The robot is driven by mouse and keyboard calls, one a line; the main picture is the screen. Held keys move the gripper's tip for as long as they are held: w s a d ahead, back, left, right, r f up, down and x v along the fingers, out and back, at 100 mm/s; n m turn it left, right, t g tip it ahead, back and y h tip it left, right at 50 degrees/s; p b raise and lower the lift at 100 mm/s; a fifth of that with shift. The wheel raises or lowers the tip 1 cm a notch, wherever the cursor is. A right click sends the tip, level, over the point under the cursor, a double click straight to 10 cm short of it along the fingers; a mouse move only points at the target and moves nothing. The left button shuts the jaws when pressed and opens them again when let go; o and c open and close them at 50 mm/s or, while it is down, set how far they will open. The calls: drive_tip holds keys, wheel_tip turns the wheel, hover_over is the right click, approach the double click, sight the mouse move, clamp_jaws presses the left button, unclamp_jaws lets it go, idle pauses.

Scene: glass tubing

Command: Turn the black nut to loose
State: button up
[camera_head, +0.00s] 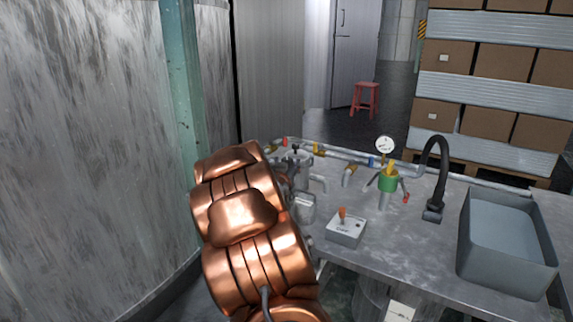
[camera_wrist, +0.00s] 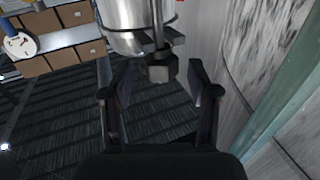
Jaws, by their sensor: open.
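A dark, blocky nut (camera_wrist: 162,69) sits on a thin rod in front of a shiny metal cylinder (camera_wrist: 138,22) in the wrist view. My gripper (camera_wrist: 158,84) is open. One finger is to the left of the nut and the other to the right, with a gap showing on both sides. The nut appears between or just beyond the fingertips; the exact depth is hard to tell. In the head view my copper-coloured arm covers much of this area, and I cannot make out the nut there.
A metal bench (camera_head: 405,225) carries a switch box (camera_head: 346,229), a green fitting (camera_head: 388,183), a pressure gauge (camera_head: 385,145), a black tap (camera_head: 437,175) and a grey basin (camera_head: 505,247). A worn wall (camera_head: 85,150) stands close on the left.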

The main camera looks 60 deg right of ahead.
drive_tip(key=v, duration=0.7)
drive_tip(key=shift+w, duration=0.1)
idle(0.5)
